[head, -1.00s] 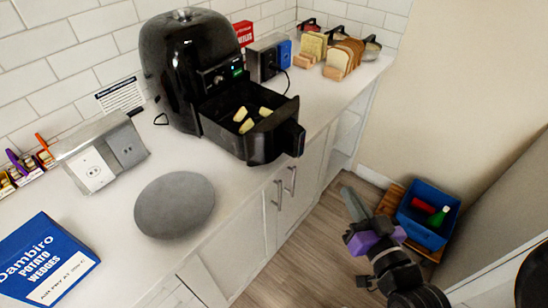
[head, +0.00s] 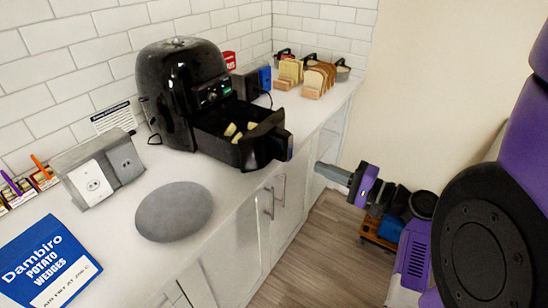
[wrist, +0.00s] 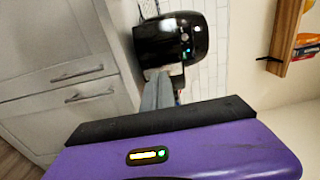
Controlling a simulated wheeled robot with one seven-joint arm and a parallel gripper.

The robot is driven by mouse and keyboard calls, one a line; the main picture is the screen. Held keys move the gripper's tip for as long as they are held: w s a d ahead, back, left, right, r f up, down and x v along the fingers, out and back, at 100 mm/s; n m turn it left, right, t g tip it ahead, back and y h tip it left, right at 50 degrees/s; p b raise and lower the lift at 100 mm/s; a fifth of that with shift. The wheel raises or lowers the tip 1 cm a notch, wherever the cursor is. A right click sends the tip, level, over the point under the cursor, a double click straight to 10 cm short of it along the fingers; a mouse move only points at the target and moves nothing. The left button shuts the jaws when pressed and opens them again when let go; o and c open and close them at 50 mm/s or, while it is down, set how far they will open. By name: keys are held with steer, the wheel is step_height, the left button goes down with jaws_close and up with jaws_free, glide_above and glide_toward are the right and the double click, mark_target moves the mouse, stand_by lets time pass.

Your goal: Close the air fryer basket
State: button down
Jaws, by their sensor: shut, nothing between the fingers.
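The black air fryer (head: 172,85) stands on the white counter against the tiled wall. Its basket (head: 225,135) is pulled out toward the front edge, with several pale potato wedges (head: 232,130) inside. The basket's handle (head: 277,146) points toward the room, past the counter edge. My gripper (head: 320,166) is shut and empty, in front of the counter, to the right of the handle and apart from it. In the wrist view, the grey fingers of my gripper (wrist: 157,90) point toward the air fryer (wrist: 172,38), overlapping the basket's front.
A grey round disc (head: 174,211), a blue potato wedges box (head: 45,265) and a socket unit (head: 100,168) are on the counter at left. Cabinet doors with handles (head: 270,200) lie below the counter.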

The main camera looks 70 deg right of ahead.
mark_target(269, 149)
steer(key=p+x, duration=0.1)
steer(key=x, duration=0.6)
steer(key=p+x, duration=0.2)
steer(key=x, duration=0.5)
steer(key=shift+w+a, duration=0.1)
steer(key=shift+a, duration=0.1)
steer(key=b+x, duration=0.6)
steer(key=x, duration=1.4)
steer(key=shift+w+f, duration=0.1)
steer(key=shift+w, duration=0.9)
